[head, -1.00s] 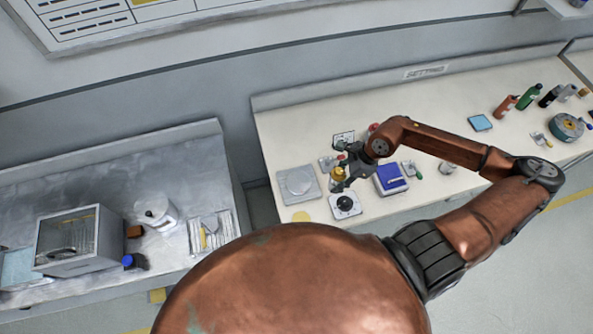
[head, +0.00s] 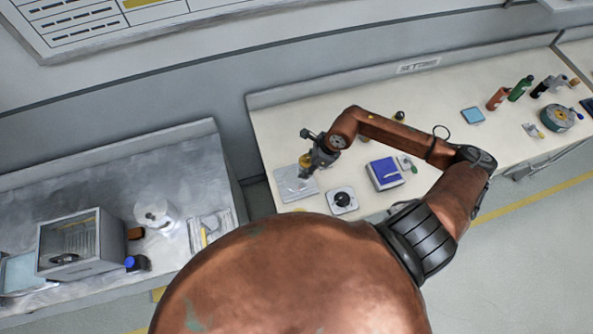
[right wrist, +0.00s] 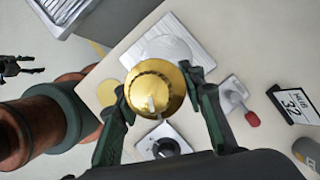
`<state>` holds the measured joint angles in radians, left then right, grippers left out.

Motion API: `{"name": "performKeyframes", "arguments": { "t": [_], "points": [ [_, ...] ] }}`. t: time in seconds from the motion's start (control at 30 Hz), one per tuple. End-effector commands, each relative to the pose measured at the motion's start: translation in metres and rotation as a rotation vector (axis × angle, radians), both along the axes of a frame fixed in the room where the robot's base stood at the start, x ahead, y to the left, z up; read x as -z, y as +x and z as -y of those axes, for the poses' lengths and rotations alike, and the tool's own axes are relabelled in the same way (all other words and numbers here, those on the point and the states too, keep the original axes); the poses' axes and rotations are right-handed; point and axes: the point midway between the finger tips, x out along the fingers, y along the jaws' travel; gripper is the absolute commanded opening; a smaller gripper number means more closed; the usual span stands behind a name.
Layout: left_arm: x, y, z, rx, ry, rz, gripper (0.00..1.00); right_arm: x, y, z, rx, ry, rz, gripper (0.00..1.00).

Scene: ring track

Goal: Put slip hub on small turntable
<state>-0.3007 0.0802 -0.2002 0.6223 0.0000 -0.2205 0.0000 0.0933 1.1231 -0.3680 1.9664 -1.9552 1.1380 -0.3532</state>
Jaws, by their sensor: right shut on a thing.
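The slip hub is a gold, round, stepped part (right wrist: 150,82), also a small yellow shape in the head view (head: 305,160). My right gripper (head: 309,155) is shut on it, with a dark green finger on each side in the right wrist view (right wrist: 158,88). The small turntable is a pale square plate with a round disc (head: 296,187), on the bench's left end; it also shows in the right wrist view (right wrist: 172,42). The hub is over the plate's far part in the head view; its height is unclear. A dark claw-like shape, seemingly my left gripper (right wrist: 20,68), is at the wrist view's left edge.
A square plate with a black knob (head: 342,200) and a blue-topped box (head: 384,173) stand right of the turntable. A red-tipped tool (right wrist: 238,98) and a card marked 32 (right wrist: 292,103) lie nearby. Bottles (head: 521,88) stand far right. A grey bench (head: 100,170) is left.

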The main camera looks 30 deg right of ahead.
Motion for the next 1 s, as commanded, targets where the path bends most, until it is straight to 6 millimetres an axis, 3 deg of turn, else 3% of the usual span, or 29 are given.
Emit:
{"name": "performKeyframes", "arguments": {
  "t": [0.2,0.37,0.6,1.0],
  "points": [
    [-0.007,0.004,0.000,0.001,-0.001,0.005,0.56,0.030,0.021,-0.017,-0.001,0.003,-0.001,0.07],
    [-0.008,0.003,0.000,0.001,0.000,0.004,0.56,0.040,0.027,-0.020,-0.001,0.002,-0.001,0.07],
    [-0.020,0.001,0.000,0.001,0.000,0.002,0.56,0.069,0.029,-0.022,0.000,0.003,-0.002,0.07],
    [-0.016,0.000,0.000,0.000,0.000,0.000,0.56,0.078,0.029,-0.021,-0.002,-0.001,-0.001,0.07]
  ]
}}
